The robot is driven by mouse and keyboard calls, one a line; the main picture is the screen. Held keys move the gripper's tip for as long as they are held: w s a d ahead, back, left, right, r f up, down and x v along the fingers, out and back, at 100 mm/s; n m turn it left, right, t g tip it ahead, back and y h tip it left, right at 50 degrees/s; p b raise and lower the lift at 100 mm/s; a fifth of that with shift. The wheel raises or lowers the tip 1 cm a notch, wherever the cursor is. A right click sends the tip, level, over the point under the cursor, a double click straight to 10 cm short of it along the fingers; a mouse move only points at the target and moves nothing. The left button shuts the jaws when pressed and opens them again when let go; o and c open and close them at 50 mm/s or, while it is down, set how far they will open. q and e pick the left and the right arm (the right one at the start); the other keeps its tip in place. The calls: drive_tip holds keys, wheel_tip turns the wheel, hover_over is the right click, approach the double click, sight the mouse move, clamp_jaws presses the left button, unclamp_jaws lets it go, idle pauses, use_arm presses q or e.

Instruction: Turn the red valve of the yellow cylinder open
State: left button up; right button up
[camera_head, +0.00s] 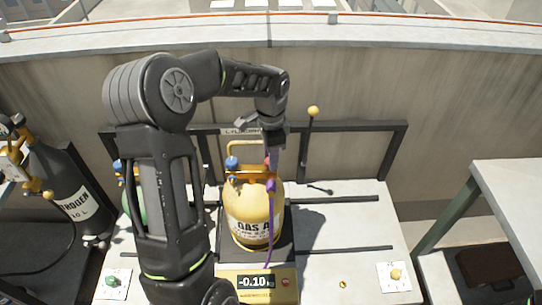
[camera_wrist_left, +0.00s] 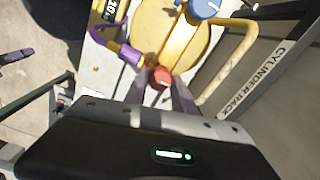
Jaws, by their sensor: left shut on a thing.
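The yellow cylinder (camera_head: 254,213) stands upright on a scale (camera_head: 255,282) whose display reads -0.10. A blue valve (camera_head: 232,162) and a purple hose (camera_head: 270,222) are at its top. The red valve (camera_wrist_left: 161,77) shows in the left wrist view between the two fingers of my left gripper (camera_wrist_left: 165,88), which is shut on it. In the head view, the left gripper (camera_head: 271,150) comes down from above onto the right side of the cylinder's top, and its fingers mostly hide the red valve. My right gripper is in neither view.
A dark frame marked as a cylinder rack (camera_wrist_left: 277,62) stands behind the cylinder. A green cylinder (camera_head: 133,212) is partly hidden behind my left arm. A dark nitrogen cylinder (camera_head: 72,190) stands at the left, and a white table (camera_head: 510,190) at the right. The bench top (camera_head: 345,225) right of the scale is mostly clear.

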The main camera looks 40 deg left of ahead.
use_arm(q)
clamp_jaws()
